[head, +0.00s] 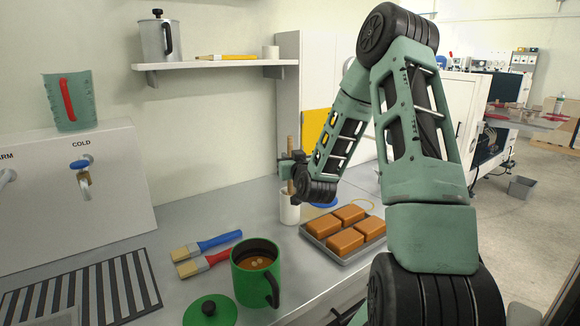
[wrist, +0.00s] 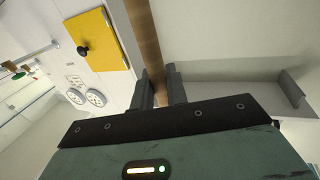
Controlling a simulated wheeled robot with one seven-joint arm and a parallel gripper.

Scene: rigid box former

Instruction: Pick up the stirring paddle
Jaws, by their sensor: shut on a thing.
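The stirring paddle shows as an upright wooden stick (head: 290,145) in the head view, above a white cylindrical container (head: 289,211). Its lower end is hidden by the container. My gripper (head: 289,168) is shut on the stick above the container's rim. In the wrist view the wooden stick (wrist: 147,40) runs between the two dark fingers of my gripper (wrist: 162,88).
A tray of brown blocks (head: 344,234) lies right of the container. Nearer are a green pot (head: 247,283), a green lid (head: 210,312), and blue and red brushes (head: 206,246). A shelf (head: 215,64) hangs above on the wall.

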